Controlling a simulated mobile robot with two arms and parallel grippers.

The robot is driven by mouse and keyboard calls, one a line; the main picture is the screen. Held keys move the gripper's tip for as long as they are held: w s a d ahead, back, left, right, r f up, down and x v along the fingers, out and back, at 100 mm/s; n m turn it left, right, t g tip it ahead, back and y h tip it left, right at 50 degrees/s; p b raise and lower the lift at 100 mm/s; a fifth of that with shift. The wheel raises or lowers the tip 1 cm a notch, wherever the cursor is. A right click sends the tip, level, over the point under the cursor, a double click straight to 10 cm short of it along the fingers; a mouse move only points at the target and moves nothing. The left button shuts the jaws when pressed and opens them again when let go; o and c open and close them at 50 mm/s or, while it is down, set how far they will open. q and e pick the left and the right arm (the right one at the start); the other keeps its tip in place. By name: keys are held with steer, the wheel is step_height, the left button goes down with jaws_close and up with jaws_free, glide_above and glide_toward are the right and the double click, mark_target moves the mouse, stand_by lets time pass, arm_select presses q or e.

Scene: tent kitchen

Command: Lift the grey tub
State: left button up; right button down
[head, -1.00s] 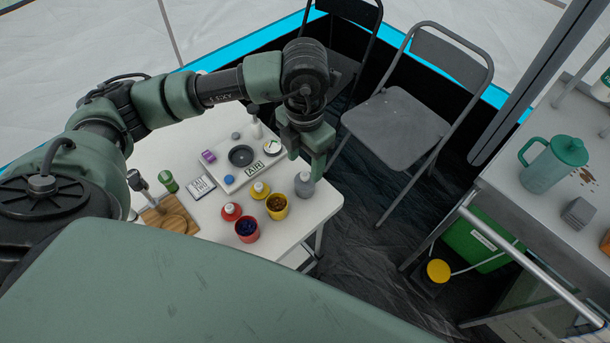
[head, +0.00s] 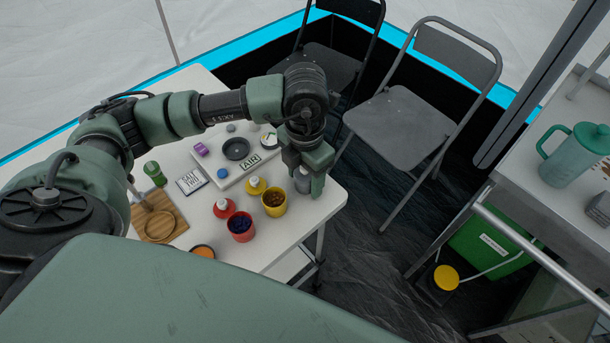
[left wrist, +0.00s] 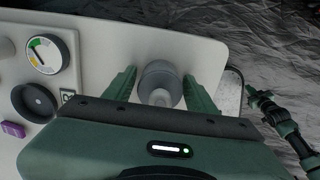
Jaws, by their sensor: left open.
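The grey tub (left wrist: 158,88) with its paler round top stands upright near the table's edge. In the left wrist view it lies between the two green fingers of my left gripper (left wrist: 160,75), with a gap on each side. In the head view my left gripper (head: 312,186) points down over the tub (head: 302,181) and hides most of it. The gripper is open. In the left wrist view, a dark and green jointed arm, apparently my right one, shows at the right; its gripper end (left wrist: 256,97) is too small to read.
A yellow cup (head: 274,208) stands close beside the tub, with a red cup (head: 241,232) further left. A white board with a dial (left wrist: 43,55) and a black dish (head: 236,149) lies behind. Folding chairs (head: 400,125) stand beyond the table.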

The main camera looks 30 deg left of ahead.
arm_select(q)
steer(key=c, duration=0.8)
steer(key=shift+o, duration=0.2)
steer(key=shift+r, duration=0.1)
step_height(320, 180, up, 4)
steer(key=p, duration=0.2)
steer(key=shift+p, duration=0.35)
steer(key=shift+r+p, duration=1.5)
steer(key=shift+r, duration=0.95)
